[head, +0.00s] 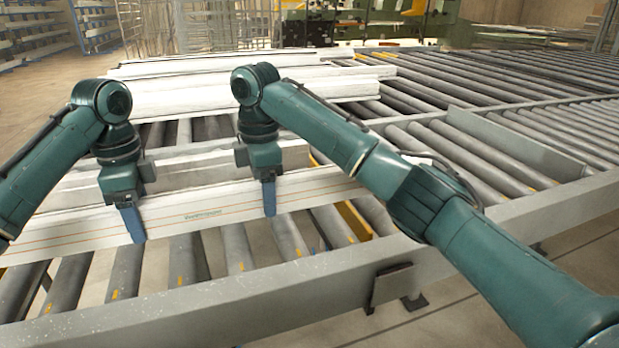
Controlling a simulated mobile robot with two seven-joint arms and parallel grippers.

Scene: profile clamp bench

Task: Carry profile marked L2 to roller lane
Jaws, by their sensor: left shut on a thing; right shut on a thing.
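A long white profile (85,228) with thin orange lines and small printed lettering lies across the near part of the roller lane (240,250). The lettering is too small to read, so I cannot tell whether it is marked L2. My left gripper (133,222) is shut on this profile left of the lettering. My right gripper (269,195) is shut on the same profile nearer its right part. The blue fingers of both come down over its near face. My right forearm hides the profile's right end. I cannot tell whether the profile touches the rollers.
Another pale profile (85,184) lies just behind the held one. Several white profiles (200,92) are stacked at the back. A grey rail (190,310) runs along the near edge. A grey upright guide (515,145) stands among bare rollers on the right.

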